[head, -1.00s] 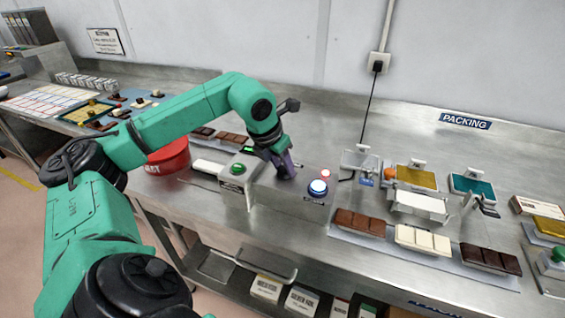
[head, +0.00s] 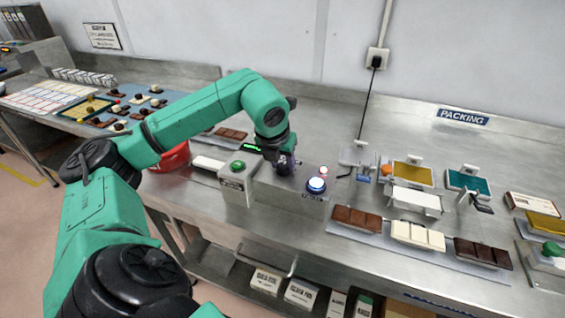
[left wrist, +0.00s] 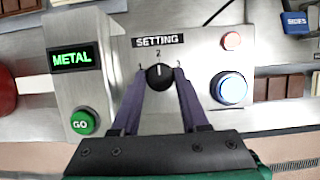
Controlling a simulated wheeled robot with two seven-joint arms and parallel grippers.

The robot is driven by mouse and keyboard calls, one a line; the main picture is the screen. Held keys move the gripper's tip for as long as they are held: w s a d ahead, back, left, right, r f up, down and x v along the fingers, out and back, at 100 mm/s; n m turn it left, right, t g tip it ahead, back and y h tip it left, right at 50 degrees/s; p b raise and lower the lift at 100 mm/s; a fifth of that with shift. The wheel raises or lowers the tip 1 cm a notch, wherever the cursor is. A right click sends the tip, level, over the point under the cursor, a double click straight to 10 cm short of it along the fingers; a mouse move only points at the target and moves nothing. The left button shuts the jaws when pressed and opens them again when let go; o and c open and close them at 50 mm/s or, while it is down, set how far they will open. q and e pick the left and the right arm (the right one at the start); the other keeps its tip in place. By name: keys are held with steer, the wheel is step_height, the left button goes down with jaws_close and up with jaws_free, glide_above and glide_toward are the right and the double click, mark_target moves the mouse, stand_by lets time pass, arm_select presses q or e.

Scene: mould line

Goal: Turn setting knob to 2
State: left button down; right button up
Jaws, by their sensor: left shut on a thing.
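The setting knob (left wrist: 159,77) is round and black, on a grey metal panel (left wrist: 195,60) under a "SETTING" label (left wrist: 158,40). In the left wrist view a 2 shows above it, with marks at its left and right. Its white pointer line seems to point up at the 2. My left gripper (left wrist: 158,82) has one purple finger on each side of the knob and is shut on it. In the head view my left gripper (head: 283,168) is down at the machine and hides the knob. My right gripper is not in view.
Left of the knob are a green GO button (left wrist: 84,121) and a display reading METAL (left wrist: 72,59). Right of it are a blue-white lit button (left wrist: 230,89) and a small red light (left wrist: 232,41). Chocolate bars (head: 357,219) lie right of the machine.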

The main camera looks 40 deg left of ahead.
arm_select(q)
steer(key=shift+c, duration=2.1)
jaws_free()
steer(key=shift+r, duration=0.1)
steer(key=p+v, duration=0.1)
steer(key=v, duration=1.3)
steer(key=shift+r, duration=0.15)
steer(key=shift+s, duration=0.1)
